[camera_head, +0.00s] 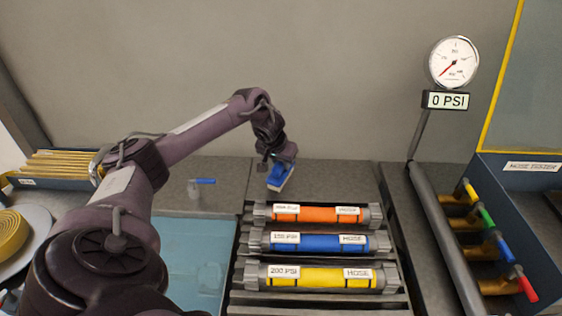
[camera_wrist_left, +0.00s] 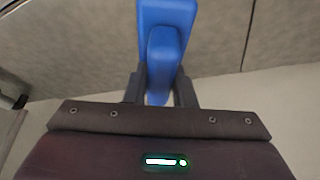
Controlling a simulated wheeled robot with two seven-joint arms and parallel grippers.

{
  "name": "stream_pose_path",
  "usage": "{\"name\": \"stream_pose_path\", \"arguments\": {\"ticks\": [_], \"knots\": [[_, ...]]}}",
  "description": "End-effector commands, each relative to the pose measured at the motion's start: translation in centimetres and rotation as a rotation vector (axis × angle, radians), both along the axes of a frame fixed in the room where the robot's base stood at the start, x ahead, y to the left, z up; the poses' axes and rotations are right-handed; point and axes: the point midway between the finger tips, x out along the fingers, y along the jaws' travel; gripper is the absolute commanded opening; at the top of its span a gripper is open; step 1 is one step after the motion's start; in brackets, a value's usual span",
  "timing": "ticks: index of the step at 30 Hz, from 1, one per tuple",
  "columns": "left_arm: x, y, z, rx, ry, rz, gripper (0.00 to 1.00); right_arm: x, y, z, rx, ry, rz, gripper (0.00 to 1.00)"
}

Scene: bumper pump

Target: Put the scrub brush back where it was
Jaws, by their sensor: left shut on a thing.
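A blue scrub brush (camera_head: 280,176) with a pale lower edge is at the back of the counter in the head view, behind the hose rack. My left gripper (camera_head: 277,160) is shut on it from above. In the left wrist view the blue brush (camera_wrist_left: 167,25) sits between the two dark fingers of the gripper (camera_wrist_left: 159,88). The brush is tilted in the head view. I cannot tell whether it touches the counter. My right gripper is not in view.
Orange (camera_head: 315,214), blue (camera_head: 318,242) and yellow (camera_head: 320,277) hoses lie in the rack in front of the brush. A gauge (camera_head: 453,62) on a post and a hose drawer (camera_head: 521,172) are right. Bare counter (camera_head: 340,178) lies beside the brush.

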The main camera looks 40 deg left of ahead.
Motion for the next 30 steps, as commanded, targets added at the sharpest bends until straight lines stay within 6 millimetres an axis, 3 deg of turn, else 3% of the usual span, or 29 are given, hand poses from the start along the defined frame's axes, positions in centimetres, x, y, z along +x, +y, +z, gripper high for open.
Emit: {"name": "stream_pose_path", "arguments": {"ticks": [1,6,17,28,30], "knots": [[0.0,0.0,-0.2,0.000,0.001,0.000,0.25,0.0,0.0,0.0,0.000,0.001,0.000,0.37],[0.0,0.0,-0.1,0.000,0.001,0.000,0.45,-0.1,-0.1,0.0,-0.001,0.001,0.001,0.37],[-0.1,0.0,0.5,0.000,-0.001,0.000,0.45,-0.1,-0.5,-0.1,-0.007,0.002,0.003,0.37],[-2.7,-0.8,7.1,0.003,-0.004,-0.001,0.45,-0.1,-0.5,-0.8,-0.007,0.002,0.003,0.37],[-3.2,-0.9,8.9,0.004,-0.003,-0.001,0.45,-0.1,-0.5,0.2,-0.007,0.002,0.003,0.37]]}}
